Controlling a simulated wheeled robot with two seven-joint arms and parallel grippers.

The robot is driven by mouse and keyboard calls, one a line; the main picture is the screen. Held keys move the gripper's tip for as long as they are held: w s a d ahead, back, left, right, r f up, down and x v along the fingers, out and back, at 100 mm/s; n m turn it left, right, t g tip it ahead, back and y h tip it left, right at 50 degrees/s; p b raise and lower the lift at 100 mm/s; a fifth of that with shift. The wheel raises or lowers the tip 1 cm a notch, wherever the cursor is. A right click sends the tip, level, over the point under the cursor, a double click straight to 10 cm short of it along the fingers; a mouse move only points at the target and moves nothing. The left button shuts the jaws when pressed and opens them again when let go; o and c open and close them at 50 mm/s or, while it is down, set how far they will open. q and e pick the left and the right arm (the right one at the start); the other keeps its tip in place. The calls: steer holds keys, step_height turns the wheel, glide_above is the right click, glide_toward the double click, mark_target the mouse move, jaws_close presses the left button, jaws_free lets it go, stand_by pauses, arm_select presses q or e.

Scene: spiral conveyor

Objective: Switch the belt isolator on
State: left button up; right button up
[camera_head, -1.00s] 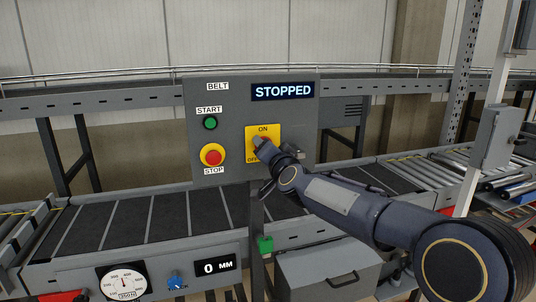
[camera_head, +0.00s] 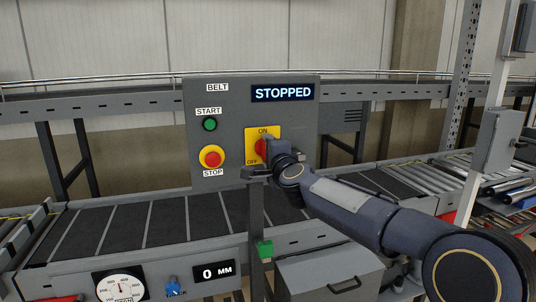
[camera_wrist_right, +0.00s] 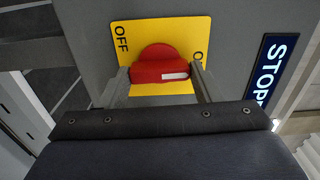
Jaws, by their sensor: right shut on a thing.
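The belt isolator is a red rotary knob (camera_head: 260,149) on a yellow plate (camera_head: 249,133) marked ON at the top and OFF at lower left. It is on the grey control panel and partly hidden by my right gripper (camera_head: 268,148). In the right wrist view, my right gripper (camera_wrist_right: 160,80) has its fingers on both ends of the red knob's bar handle (camera_wrist_right: 160,72). A white mark sits on the bar's end nearer the partly hidden ON lettering. The display (camera_head: 283,92) reads STOPPED. My left gripper is not in view.
A green START button (camera_head: 210,124) and a red STOP button (camera_head: 212,156) on a yellow collar are left of the isolator. The dark belt (camera_head: 120,225) runs below the panel. A grey box (camera_head: 325,275) stands below my right arm.

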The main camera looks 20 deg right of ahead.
steer(key=shift+m, duration=0.3)
steer(key=o, duration=1)
steer(key=s+b, duration=0.1)
steer(key=s, duration=0.7)
steer(key=shift+d, duration=0.15)
steer(key=s+f+n+g+y, duration=0.1)
steer(key=s+f+n+g, duration=0.3)
steer(key=s+f, duration=0.5)
steer(key=s+f+n+g+y, duration=0.1)
steer(key=s+f+n+g, duration=0.3)
steer(key=s+f, duration=0.5)
steer(key=s+f+n+g+y, duration=0.1)
steer(key=s+f+n+g, duration=0.3)
steer(key=s, duration=1.5)
step_height(320, 180, down, 5)
steer(key=n, duration=0.4)
steer(key=shift+d+f, duration=0.15)
steer(key=shift+f, duration=0.05)
